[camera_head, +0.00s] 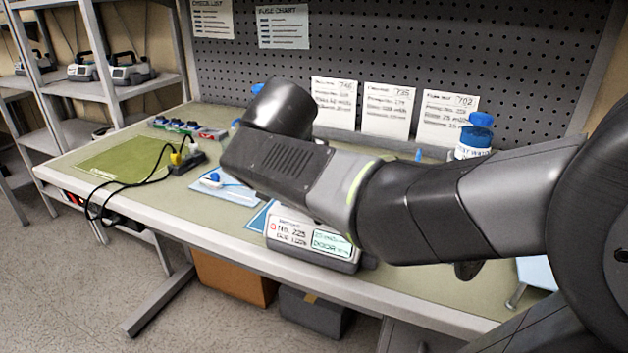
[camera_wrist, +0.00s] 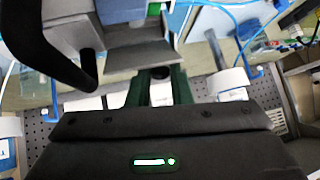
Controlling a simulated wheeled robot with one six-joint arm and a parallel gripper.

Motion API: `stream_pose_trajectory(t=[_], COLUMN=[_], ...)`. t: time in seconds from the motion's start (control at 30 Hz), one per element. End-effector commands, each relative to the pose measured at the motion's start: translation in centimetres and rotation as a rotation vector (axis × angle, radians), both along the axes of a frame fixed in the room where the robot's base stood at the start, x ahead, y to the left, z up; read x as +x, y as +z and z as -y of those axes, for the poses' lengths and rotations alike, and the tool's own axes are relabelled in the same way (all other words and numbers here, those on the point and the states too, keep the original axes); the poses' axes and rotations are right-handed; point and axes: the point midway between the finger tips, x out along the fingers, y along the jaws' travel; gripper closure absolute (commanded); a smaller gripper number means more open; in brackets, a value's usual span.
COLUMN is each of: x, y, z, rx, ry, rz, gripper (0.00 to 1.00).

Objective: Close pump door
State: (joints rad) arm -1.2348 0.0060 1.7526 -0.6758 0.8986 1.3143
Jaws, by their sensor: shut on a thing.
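The pump (camera_head: 312,243) stands near the front edge of the workbench, with a white label and a lit green panel that reads "DOOR" on its front. My arm hides its upper part and my gripper in the head view. In the wrist view the grey pump body (camera_wrist: 125,12) is at the top, with a black handle at its left. A flat grey plate, which looks like the pump door (camera_wrist: 138,56), reaches to the dark green fingertips. My gripper (camera_wrist: 161,76) is shut on it. The door's exact angle cannot be told.
A green mat (camera_head: 125,157), a power strip with a black cable and a blue-capped bottle (camera_head: 476,135) are on the bench. Papers hang on the pegboard behind. Blue tubing (camera_wrist: 225,12) runs near the pump in the wrist view.

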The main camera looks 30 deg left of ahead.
Motion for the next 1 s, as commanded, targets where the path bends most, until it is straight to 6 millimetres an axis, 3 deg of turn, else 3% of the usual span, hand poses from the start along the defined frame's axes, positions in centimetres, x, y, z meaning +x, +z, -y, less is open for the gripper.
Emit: stream_pose_trajectory(t=[0.07, 0.5, 1.0], x=[-0.28, -1.01, -1.11], y=[-1.01, -1.02, -0.78], z=[-0.03, 0.10, 0.15], rx=[0.008, 0.022, 0.023], ry=[0.002, 0.002, -0.001], rz=[0.033, 0.158, 0.182], gripper=[1.00, 1.00, 1.00])
